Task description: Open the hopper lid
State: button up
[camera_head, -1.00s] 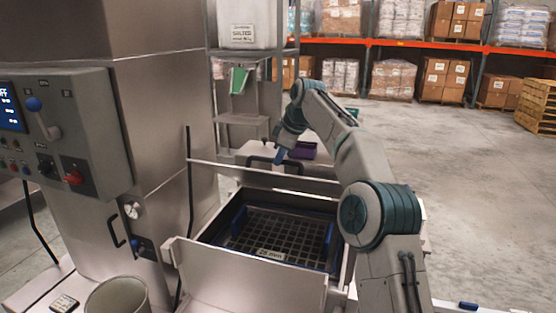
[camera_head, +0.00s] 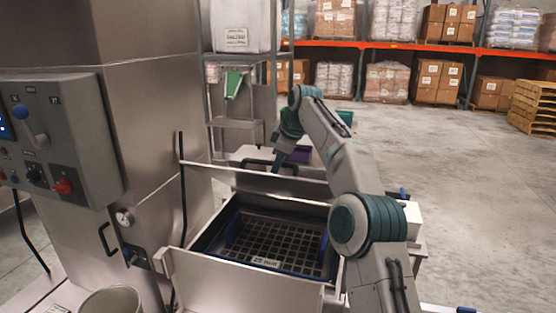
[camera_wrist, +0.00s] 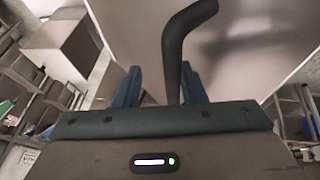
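The hopper (camera_head: 205,240) stands open in the head view, with a dark grid (camera_head: 270,245) inside it. Its pale metal lid (camera_head: 225,177) is raised at the far side of the opening. A black bar handle (camera_head: 258,162) is on the lid; the handle also shows large in the wrist view (camera_wrist: 175,45). My gripper (camera_head: 277,163) is at the handle, small and partly unclear in the head view. In the wrist view its two blue fingers (camera_wrist: 160,85) stand apart, with the handle bar between them, nearer the right finger and with a gap on the left.
A steel cabinet with a control panel (camera_head: 65,140) and a gauge (camera_head: 123,217) stands left of the hopper. Pallet shelving (camera_head: 400,43) lines the back; the floor (camera_head: 450,150) at right is clear.

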jog(key=shift+s+a+r, duration=0.35)
jog(key=shift+s+a, duration=0.1)
jog(key=shift+w+d+r, duration=0.1)
jog(key=shift+d+r, duration=0.05)
jog(key=v, duration=0.4)
jog(key=s+d+b, duration=0.2)
jog(key=d+b, duration=0.1)
jog(key=s+d+b, duration=0.2)
jog(key=s+d, duration=0.1)
jog(key=s+d+b, duration=0.2)
jog(key=d+b, duration=0.1)
jog(key=shift+s+r+b, duration=0.15)
jog(key=shift+s+b, duration=0.1)
jog(key=shift+b, duration=0.05)
jog(key=shift+s+d+r, duration=0.15)
jog(key=shift+s+d, duration=0.1)
